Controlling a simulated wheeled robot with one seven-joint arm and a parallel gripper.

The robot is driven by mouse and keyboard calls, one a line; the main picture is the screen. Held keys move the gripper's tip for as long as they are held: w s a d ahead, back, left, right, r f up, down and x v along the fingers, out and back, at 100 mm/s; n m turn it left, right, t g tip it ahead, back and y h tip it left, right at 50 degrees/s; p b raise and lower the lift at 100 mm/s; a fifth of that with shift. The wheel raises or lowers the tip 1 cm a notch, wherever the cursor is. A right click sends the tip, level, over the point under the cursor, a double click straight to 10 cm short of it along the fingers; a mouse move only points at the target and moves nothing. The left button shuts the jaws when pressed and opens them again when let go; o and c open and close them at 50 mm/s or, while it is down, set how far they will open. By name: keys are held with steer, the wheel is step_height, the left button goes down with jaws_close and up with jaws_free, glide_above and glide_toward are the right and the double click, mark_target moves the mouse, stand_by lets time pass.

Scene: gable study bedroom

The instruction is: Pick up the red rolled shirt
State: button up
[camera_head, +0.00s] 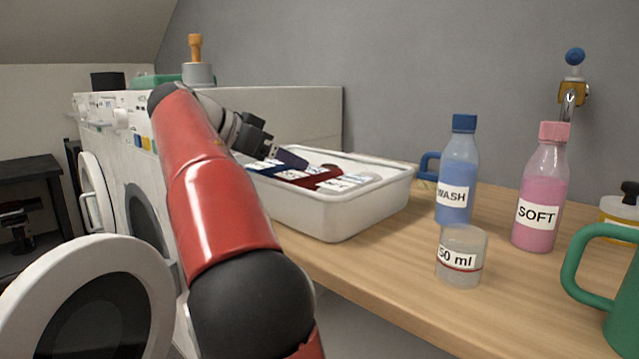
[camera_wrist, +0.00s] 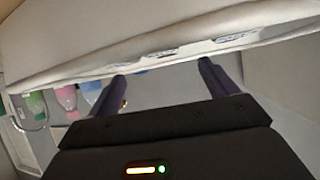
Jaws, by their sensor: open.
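The red rolled shirt (camera_head: 318,179) lies in a white tub (camera_head: 335,219), between a dark blue roll (camera_head: 264,168) and a pale roll (camera_head: 347,183). White labels show on the rolls. My gripper (camera_head: 290,158) is at the tub's rear left, close above the rolls; whether it touches any is unclear. In the wrist view my gripper (camera_wrist: 160,80) has its two dark fingers wide apart, with nothing seen between them. The tub's pale wall (camera_wrist: 60,60) crosses that view, and I cannot make out the red shirt there.
The tub stands on a wooden counter (camera_head: 400,265). White washers with an open round door (camera_head: 60,270) stand left.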

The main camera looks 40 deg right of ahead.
mark_target(309, 171)
steer(key=x, duration=0.6)
steer(key=shift+w+d+f, duration=0.1)
steer(key=shift+f, duration=0.25)
steer(key=c, duration=1.2)
steer(key=shift+r, duration=0.1)
